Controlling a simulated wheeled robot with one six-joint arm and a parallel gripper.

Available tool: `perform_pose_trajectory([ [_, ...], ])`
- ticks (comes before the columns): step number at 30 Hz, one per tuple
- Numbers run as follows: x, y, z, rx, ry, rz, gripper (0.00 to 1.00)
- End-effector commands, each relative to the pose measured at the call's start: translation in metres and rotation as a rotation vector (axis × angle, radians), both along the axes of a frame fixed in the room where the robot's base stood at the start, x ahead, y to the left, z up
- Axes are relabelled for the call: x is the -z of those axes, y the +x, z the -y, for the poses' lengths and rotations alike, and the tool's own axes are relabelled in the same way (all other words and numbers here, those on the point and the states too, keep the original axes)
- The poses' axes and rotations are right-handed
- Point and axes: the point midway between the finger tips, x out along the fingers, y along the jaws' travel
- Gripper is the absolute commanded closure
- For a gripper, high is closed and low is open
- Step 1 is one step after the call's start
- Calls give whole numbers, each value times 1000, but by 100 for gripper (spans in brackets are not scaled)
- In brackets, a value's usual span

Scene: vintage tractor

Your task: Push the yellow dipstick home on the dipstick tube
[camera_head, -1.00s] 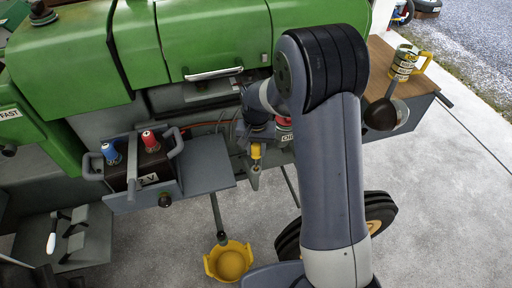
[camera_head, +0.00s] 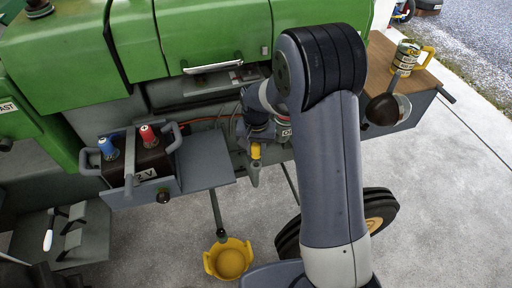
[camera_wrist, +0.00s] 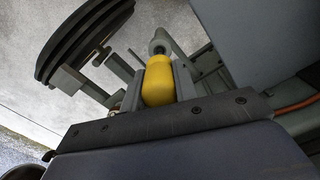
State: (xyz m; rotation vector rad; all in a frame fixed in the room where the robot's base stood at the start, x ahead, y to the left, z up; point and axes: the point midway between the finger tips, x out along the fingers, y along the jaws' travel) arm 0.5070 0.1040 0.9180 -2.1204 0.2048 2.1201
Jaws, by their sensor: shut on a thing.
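The yellow dipstick (camera_wrist: 159,82) shows in the wrist view as a rounded yellow handle between the two grey fingers of my gripper (camera_wrist: 158,75). My gripper is shut on it. A grey round end, apparently the dipstick tube (camera_wrist: 158,46), shows just beyond the handle and in line with it. I cannot tell whether handle and tube touch. In the head view the yellow handle (camera_head: 255,151) is small and sits below my wrist, with a grey tapered part (camera_head: 255,175) under it. My arm hides much of the area on the right.
The battery (camera_head: 140,160) with red and blue terminals stands on a grey tray (camera_head: 207,176) at left. A yellow bucket (camera_head: 228,260) is on the floor. A wheel (camera_head: 380,215) is behind my arm. A mug (camera_head: 407,57) and dark ladle-like item (camera_head: 384,108) are at right.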

Motion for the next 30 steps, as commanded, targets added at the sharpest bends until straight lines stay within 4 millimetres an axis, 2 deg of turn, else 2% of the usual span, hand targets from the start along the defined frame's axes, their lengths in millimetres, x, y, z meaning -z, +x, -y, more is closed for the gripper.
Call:
perform_pose_trajectory([
  [30, 27, 0, 0, 0, 0, -1, 100],
])
